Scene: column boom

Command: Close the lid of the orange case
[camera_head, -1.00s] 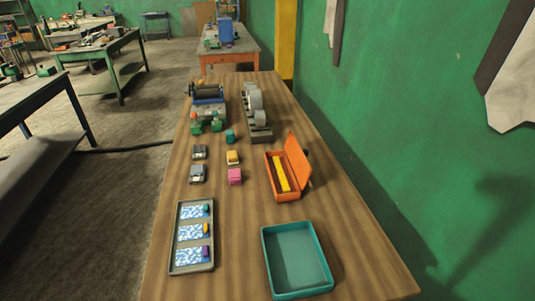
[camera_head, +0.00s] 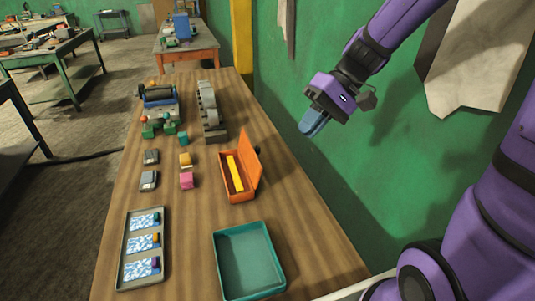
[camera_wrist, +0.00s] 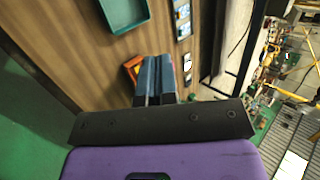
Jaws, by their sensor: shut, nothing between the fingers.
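The orange case (camera_head: 237,197) stands on the wooden table, right of its middle. Its lid (camera_head: 249,162) is up, hinged on the right side and tilted to the right. A yellow bar (camera_head: 234,174) lies inside the case. My gripper (camera_head: 313,122) is shut and empty, with blue fingers. In the head view it is in the air right of the case, by the green wall. In the wrist view its fingers (camera_wrist: 155,75) cover much of the orange case (camera_wrist: 131,66), and only a part shows.
An empty teal tray (camera_head: 282,270) is in front of the case. Machines (camera_head: 209,110) stand at the far end. The green wall (camera_head: 300,165) borders the table's right side.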

